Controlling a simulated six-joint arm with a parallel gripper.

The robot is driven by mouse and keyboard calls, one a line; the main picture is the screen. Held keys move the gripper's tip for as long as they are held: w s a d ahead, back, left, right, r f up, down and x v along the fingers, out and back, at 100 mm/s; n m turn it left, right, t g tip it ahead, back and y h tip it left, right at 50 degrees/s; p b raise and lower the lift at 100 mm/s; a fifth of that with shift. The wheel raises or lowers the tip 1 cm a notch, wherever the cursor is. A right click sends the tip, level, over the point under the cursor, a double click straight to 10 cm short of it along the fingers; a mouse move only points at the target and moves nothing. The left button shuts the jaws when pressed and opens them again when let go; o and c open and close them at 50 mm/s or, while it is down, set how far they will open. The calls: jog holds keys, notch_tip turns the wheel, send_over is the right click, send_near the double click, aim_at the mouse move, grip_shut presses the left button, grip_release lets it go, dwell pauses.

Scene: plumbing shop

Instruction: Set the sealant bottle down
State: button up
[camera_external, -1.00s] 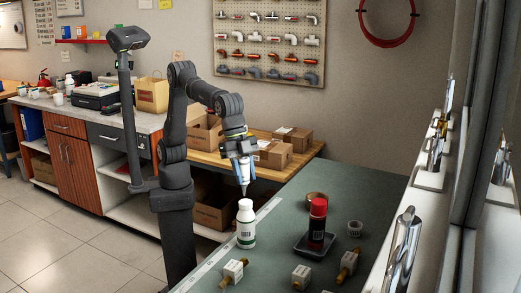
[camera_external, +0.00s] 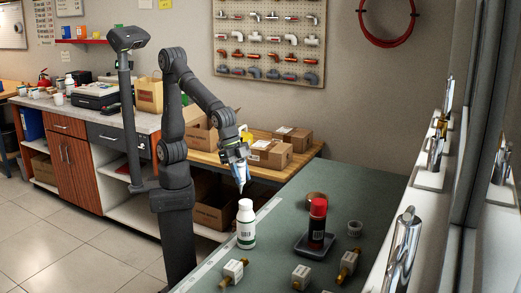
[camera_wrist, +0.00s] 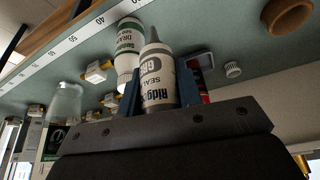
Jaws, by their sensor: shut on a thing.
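The sealant bottle (camera_wrist: 158,80), pale with dark lettering and a grey cone nozzle, is between the blue fingers of my gripper (camera_wrist: 160,92) in the wrist view. In the external view my gripper (camera_external: 243,172) is shut on it above the bench's left edge. The bottle's nozzle (camera_external: 241,188) points down there, and the fingers hide most of its body. It looks held clear of the green bench top (camera_external: 365,190). A white bottle with a green label (camera_external: 246,226) stands upright on the bench, close below my gripper; it also shows in the wrist view (camera_wrist: 130,40).
Chrome faucets (camera_external: 403,245) line the right.

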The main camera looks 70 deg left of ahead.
jog(key=f, duration=0.2)
jog(key=w+f, duration=0.1)
jog(key=shift+w+f, duration=0.15)
jog(key=shift+f, duration=0.25)
jog(key=shift+w+a+f, duration=0.2)
jog(key=shift+w+f, duration=1.5)
jog(key=shift+w+a+f, duration=0.25)
jog(key=shift+w+f, duration=1.5)
jog(key=shift+w+a+f, duration=0.2)
jog(key=shift+w+f, duration=1.5)
jog(key=shift+f, duration=0.15)
jog(key=o, duration=1)
